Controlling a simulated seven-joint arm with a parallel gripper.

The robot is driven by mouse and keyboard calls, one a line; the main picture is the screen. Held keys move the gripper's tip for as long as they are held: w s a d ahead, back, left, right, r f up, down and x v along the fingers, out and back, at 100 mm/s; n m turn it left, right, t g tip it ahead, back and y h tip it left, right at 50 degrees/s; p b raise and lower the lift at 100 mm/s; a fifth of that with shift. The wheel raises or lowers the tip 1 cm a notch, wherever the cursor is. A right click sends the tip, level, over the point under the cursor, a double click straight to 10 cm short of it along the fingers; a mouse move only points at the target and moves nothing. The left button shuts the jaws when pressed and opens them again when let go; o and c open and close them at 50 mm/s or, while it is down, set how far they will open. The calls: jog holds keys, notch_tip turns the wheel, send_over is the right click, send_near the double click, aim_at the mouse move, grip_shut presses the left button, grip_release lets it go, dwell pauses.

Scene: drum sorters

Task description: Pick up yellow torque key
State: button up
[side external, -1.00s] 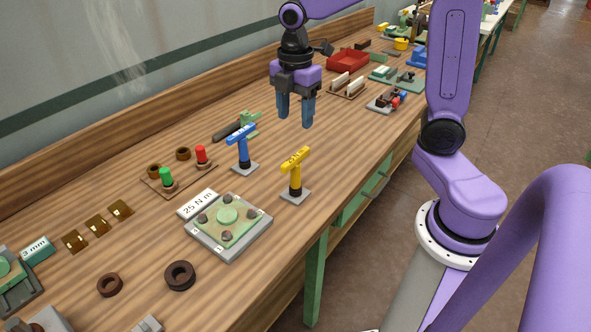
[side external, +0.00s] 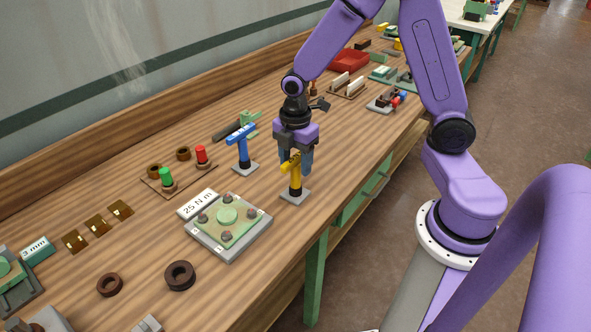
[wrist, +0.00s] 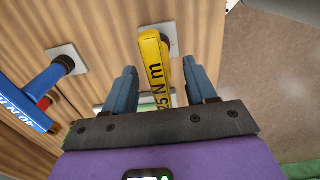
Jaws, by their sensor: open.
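The yellow torque key (side external: 296,180) stands upright on a small grey base (side external: 295,197) near the table's front edge. My gripper (side external: 294,163) is low at the key's T-shaped top in the side view and hides part of it. In the wrist view, the yellow key (wrist: 155,62) lies between the two blue fingers of my gripper (wrist: 160,82). The fingers are open, with gaps on both sides of the key. The key's side carries dark lettering ending in "5 N m".
A blue torque key (side external: 243,152) stands on its own base just left of the yellow one; it also shows in the wrist view (wrist: 42,85). A grey-green plate fixture (side external: 228,225) with a "25 N m" label (side external: 197,204) lies in front. A red tray (side external: 349,60) is farther back.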

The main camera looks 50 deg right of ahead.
jog(key=shift+f, duration=0.7)
grip_shut()
jog(key=shift+r, duration=0.2)
